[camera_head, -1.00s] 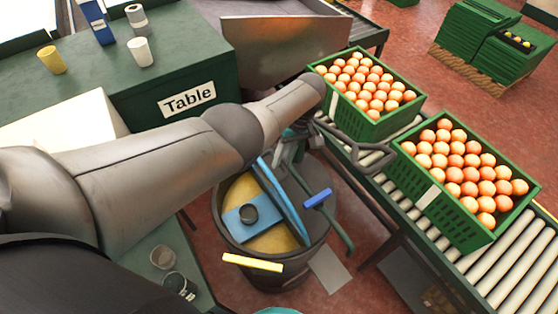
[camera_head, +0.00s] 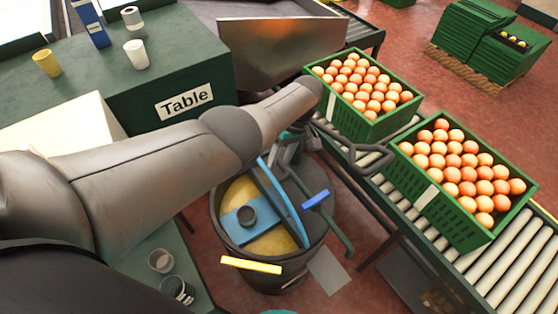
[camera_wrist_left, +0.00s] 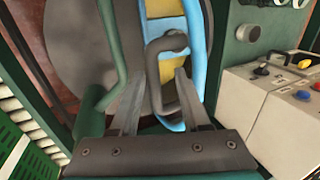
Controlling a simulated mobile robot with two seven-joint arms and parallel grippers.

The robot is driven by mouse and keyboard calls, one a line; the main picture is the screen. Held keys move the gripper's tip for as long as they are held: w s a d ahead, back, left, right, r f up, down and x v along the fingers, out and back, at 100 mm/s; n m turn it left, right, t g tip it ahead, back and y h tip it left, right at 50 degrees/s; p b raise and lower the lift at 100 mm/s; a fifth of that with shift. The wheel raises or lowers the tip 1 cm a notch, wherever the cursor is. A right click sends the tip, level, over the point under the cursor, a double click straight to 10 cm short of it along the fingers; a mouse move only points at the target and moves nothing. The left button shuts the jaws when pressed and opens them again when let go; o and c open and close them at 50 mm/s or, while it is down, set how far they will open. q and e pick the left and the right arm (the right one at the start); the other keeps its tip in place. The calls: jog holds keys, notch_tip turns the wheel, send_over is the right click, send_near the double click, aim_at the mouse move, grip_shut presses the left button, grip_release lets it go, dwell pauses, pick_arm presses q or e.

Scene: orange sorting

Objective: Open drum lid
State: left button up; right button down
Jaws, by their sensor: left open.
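The drum (camera_head: 222,228) is a dark round barrel below my left arm in the head view. Inside its rim show a yellow surface (camera_head: 270,242) and a blue band with a dark round cap (camera_head: 246,216). A curved blue piece (camera_head: 288,208) stands across the drum; I cannot tell whether it belongs to the lid. My left gripper (camera_head: 290,152) is above the drum's far side, partly hidden by my arm. In the left wrist view its fingers (camera_wrist_left: 155,105) are apart, with a grey hooked handle (camera_wrist_left: 167,45) between or just beyond them. Contact is unclear. My right gripper is not visible.
Two green crates of oranges (camera_head: 366,128) (camera_head: 450,225) stand on the roller conveyor (camera_head: 500,262) to the right. A green table (camera_head: 205,70) with cups stands at upper left. A control box (camera_wrist_left: 285,110) shows right of the gripper in the wrist view.

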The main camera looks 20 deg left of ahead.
pick_arm(q)
jog(key=p+v, duration=0.2)
jog(key=v, duration=1.3)
jog(key=shift+p, duration=0.4)
jog(key=shift+r, duration=0.1)
jog(key=shift+c, duration=0.3)
